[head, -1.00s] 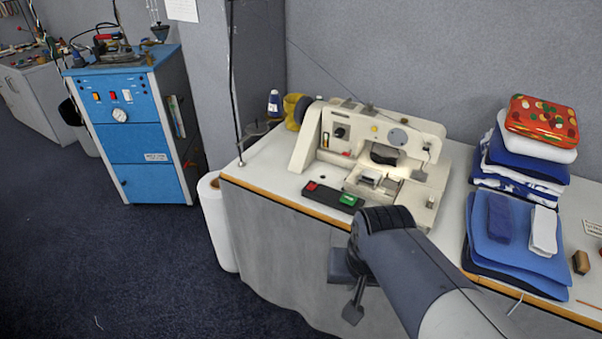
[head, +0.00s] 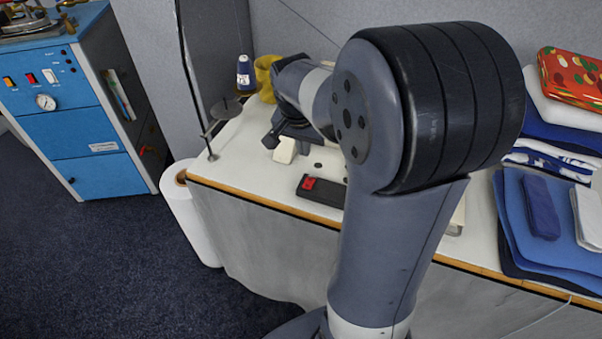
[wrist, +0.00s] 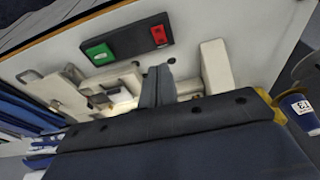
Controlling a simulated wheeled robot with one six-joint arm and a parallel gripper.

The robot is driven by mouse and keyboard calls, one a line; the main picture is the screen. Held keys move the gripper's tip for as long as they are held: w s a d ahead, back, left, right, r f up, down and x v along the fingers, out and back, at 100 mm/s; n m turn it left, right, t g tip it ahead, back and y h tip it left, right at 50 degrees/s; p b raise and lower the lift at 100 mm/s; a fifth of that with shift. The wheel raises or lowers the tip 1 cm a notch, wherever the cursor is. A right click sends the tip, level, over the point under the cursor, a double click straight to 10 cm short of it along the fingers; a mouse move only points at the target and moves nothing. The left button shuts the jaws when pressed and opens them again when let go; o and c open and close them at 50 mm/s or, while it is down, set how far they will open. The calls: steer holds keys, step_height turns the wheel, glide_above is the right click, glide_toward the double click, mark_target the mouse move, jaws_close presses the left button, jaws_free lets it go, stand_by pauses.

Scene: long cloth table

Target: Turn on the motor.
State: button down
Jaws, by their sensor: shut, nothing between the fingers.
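The black switch box (head: 325,192) lies flat near the front edge of the table. Its red button (head: 309,183) shows in the head view, while my arm hides the green end. The wrist view shows the whole box (wrist: 128,42), with the green button (wrist: 99,54) at left and the red button (wrist: 159,35) at right. My gripper (head: 270,140) is shut and empty, over the table behind and left of the box. Its fingers (wrist: 158,75) point toward the box in the wrist view, apart from it in the picture. The cream sewing machine (wrist: 216,68) is mostly hidden by my arm in the head view.
Folded blue cloths (head: 550,245) lie at right. A white roll (head: 190,215) stands beside the table. A blue cabinet (head: 85,130) is at far left.

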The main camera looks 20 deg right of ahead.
mark_target(307, 186)
steer(key=x, duration=0.8)
steer(key=s+x, duration=0.1)
steer(key=x, duration=0.3)
steer(key=shift+w+a+f+p, duration=0.1)
steer(key=shift+a+f+p, duration=0.25)
steer(key=shift+f, duration=0.7)
